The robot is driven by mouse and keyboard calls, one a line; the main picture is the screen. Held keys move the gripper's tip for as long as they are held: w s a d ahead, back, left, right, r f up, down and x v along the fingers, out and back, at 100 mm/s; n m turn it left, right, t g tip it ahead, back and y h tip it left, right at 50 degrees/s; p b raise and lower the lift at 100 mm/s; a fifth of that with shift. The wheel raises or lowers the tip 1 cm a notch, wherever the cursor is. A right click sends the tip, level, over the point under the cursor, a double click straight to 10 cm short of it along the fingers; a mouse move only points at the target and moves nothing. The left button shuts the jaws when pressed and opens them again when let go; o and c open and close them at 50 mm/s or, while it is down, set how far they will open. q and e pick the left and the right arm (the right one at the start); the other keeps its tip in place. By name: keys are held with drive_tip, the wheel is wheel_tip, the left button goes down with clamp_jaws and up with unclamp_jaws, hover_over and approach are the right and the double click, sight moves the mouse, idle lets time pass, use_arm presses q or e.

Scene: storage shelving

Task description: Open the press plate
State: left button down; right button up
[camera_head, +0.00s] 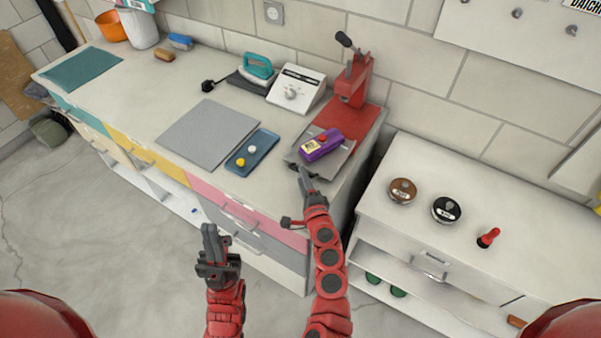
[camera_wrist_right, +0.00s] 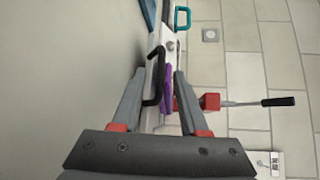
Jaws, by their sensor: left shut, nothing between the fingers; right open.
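The red press (camera_head: 352,85) stands at the right end of the long counter, with its dark-tipped lever up. Its grey plate (camera_head: 341,160) lies at the front of the red base, and a purple object with a yellow label (camera_head: 320,146) sits over it. My right gripper (camera_head: 302,174) is open at the plate's front edge. In the right wrist view a black bent handle (camera_wrist_right: 154,75) shows between the open fingers; I cannot tell if they touch it. The purple object (camera_wrist_right: 168,88) shows behind it. My left gripper (camera_head: 210,232) is shut and empty, in front of the drawers.
A blue tray (camera_head: 262,158) with small round pieces and a grey mat (camera_head: 205,135) lie left of the plate. A white device with a dial (camera_head: 296,90) and a teal iron (camera_head: 258,68) stand behind. A lower white cabinet (camera_head: 470,255) is at right.

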drive_tip(key=b+v, duration=0.2)
drive_tip(key=v, duration=1.2)
